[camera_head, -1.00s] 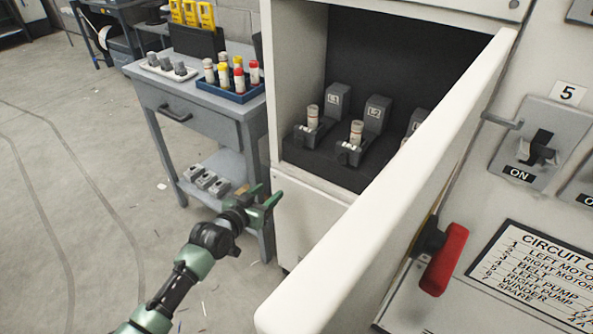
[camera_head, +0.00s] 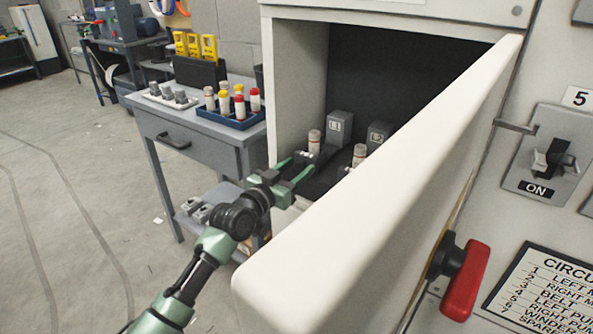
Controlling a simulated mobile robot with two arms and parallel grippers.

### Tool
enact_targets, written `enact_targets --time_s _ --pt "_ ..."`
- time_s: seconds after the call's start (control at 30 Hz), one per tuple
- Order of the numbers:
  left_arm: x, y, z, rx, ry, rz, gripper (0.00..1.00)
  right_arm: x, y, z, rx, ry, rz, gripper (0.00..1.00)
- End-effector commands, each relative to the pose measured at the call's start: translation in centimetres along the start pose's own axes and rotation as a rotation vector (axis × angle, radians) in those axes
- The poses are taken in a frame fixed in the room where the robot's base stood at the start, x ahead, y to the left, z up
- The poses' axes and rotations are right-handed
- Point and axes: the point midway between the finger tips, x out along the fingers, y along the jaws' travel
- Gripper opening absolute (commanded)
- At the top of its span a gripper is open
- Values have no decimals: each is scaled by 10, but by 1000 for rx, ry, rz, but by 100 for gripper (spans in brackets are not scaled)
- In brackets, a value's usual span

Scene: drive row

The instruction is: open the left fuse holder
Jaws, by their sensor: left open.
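The left fuse holder (camera_head: 340,128) is a dark grey block with a small white label, inside the open cabinet. A white fuse with a reddish band (camera_head: 314,140) stands upright at its front. The holder's lower front is hidden behind my left gripper (camera_head: 309,164), which is open and empty at the cabinet opening, just in front of and below that fuse. I cannot tell whether a fingertip touches the holder. A second holder (camera_head: 379,132) with its own fuse (camera_head: 360,153) stands to the right, partly hidden by the door. My right gripper is not in view.
The open white cabinet door (camera_head: 390,185) juts toward me, close to the right of my left arm. A red handle (camera_head: 466,280) sits on the panel. At left, a grey workbench (camera_head: 190,122) carries a blue tray (camera_head: 240,122) of fuses.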

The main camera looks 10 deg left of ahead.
Motion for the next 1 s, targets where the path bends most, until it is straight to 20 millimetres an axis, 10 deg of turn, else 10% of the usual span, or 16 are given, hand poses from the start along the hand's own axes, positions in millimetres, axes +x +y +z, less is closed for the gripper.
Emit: enact_targets --time_s 0.2,0.4,1.0 --pt "0 0 0 -1 -1 0 48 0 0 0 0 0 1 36" --pt "0 0 0 -1 -1 0 0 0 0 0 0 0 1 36" --pt "0 0 1 0 -1 -1 0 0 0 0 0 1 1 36"
